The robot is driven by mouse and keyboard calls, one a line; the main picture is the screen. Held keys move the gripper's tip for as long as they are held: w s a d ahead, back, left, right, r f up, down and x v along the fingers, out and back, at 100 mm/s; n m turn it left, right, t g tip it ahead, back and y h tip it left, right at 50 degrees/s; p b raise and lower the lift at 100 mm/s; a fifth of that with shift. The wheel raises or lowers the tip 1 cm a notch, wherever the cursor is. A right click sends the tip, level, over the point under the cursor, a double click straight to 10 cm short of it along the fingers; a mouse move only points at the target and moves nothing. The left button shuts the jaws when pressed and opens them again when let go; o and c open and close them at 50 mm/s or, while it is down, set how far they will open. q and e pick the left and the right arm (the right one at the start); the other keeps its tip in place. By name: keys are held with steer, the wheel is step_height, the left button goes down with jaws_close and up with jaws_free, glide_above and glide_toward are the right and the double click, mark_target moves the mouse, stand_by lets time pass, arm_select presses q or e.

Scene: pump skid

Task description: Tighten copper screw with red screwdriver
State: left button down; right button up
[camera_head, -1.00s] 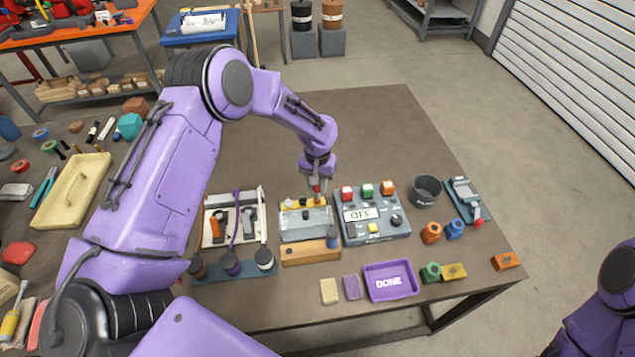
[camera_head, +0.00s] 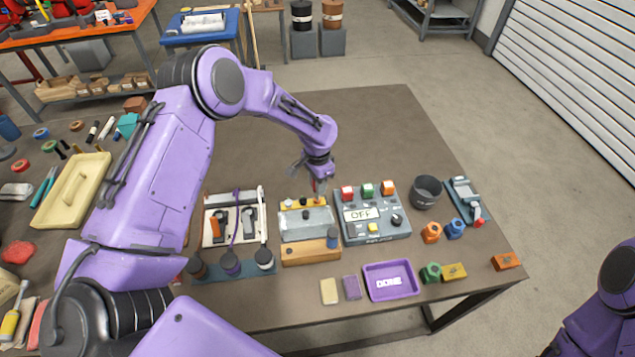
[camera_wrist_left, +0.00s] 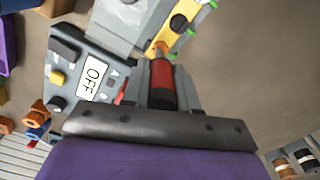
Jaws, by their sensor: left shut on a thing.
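My left gripper (camera_head: 317,182) is over the back right end of a yellow strip (camera_head: 301,203) on the grey block. It is shut on the red screwdriver (camera_wrist_left: 161,76), whose handle sits between the fingers in the left wrist view. The shaft points at the yellow strip (camera_wrist_left: 178,28) there. The copper screw (camera_wrist_left: 160,47) shows at the near end of the strip, right at the screwdriver's tip. I cannot tell whether the tip is seated in it. The right gripper is out of view.
A control panel (camera_head: 372,230) reading OFF stands just right of the strip. A white board with levers (camera_head: 232,222) is to the left. A purple DONE tray (camera_head: 390,282) lies in front, and a dark cup (camera_head: 426,190) stands right. The table behind is clear.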

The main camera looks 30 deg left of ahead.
arm_select(q)
steer(key=shift+r, duration=0.1)
steer(key=shift+w+r, duration=0.15)
steer(key=shift+r, duration=2.3)
steer(key=shift+f, duration=0.1)
